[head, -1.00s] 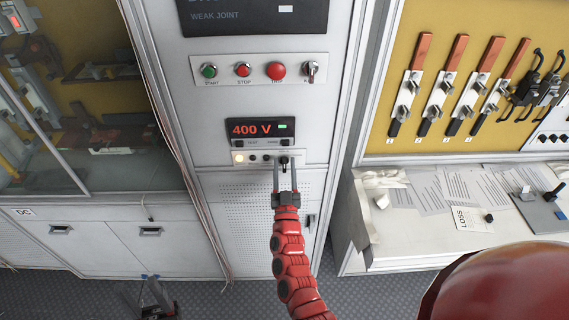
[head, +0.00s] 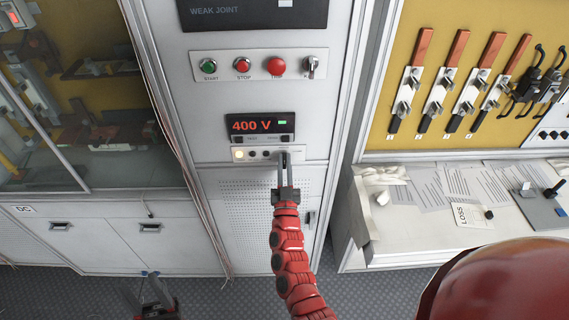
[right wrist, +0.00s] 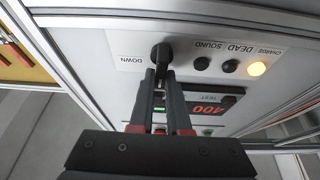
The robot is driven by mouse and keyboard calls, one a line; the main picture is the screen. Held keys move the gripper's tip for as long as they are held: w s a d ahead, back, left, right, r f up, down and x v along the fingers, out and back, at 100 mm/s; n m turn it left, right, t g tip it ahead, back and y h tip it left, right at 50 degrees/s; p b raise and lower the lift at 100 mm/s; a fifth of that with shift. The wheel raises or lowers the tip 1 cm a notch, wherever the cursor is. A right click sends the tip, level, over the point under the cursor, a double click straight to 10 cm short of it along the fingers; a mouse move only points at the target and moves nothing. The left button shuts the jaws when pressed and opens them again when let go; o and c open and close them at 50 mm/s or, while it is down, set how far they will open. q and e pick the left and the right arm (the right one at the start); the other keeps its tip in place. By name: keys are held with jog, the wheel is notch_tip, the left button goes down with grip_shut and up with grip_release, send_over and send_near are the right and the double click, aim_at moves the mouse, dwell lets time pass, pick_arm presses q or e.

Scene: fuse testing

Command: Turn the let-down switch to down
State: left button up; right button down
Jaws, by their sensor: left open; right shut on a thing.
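The let-down switch is a black knob (right wrist: 160,54) on the small strip panel under the 400 V display (head: 260,126). In the right wrist view a DOWN label (right wrist: 137,61) sits just left of the knob. My right gripper (head: 285,164) reaches up to the strip from below, and its fingers are shut on the knob. In the right wrist view the fingertips (right wrist: 160,76) meet at the knob's lower part. The fingers mostly hide the knob in the head view. My left gripper (head: 154,292) is open and empty, low over the floor at bottom left.
The CHARGE lamp (right wrist: 257,68) glows, with dark DEAD (right wrist: 229,66) and SOUND (right wrist: 201,63) lamps beside it. A row of START, STOP and TRIP buttons (head: 242,65) is above the display. A bench (head: 400,240) with papers stands right.

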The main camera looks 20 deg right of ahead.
jog(key=shift+d+f+m+h+b, duration=0.1)
jog(key=shift+f+m+h+b, duration=0.15)
jog(key=shift+m+b, duration=0.45)
jog(key=m+g+h+b, duration=0.1)
jog(key=m+b, duration=0.1)
jog(key=m, duration=0.1)
jog(key=m+g+h+b, duration=0.1)
jog(key=m+h+b, duration=0.1)
jog(key=m, duration=0.1)
jog(key=shift+s+d+f, duration=0.1)
jog(key=shift+d, duration=0.05)
jog(key=m+b, duration=0.1)
jog(key=m, duration=0.1)
jog(key=m+g+h+b, duration=0.1)
jog(key=m, duration=0.1)
jog(key=shift+d+m+g+b, duration=0.15)
jog(key=shift+m+g+b, duration=0.15)
jog(key=shift+m+b, duration=0.1)
jog(key=shift+m+g+h+b, duration=0.35)
jog(key=shift+m+g+b, duration=0.4)
jog(key=shift+m, duration=1.05)
jog(key=c, duration=0.9)
grip_release()
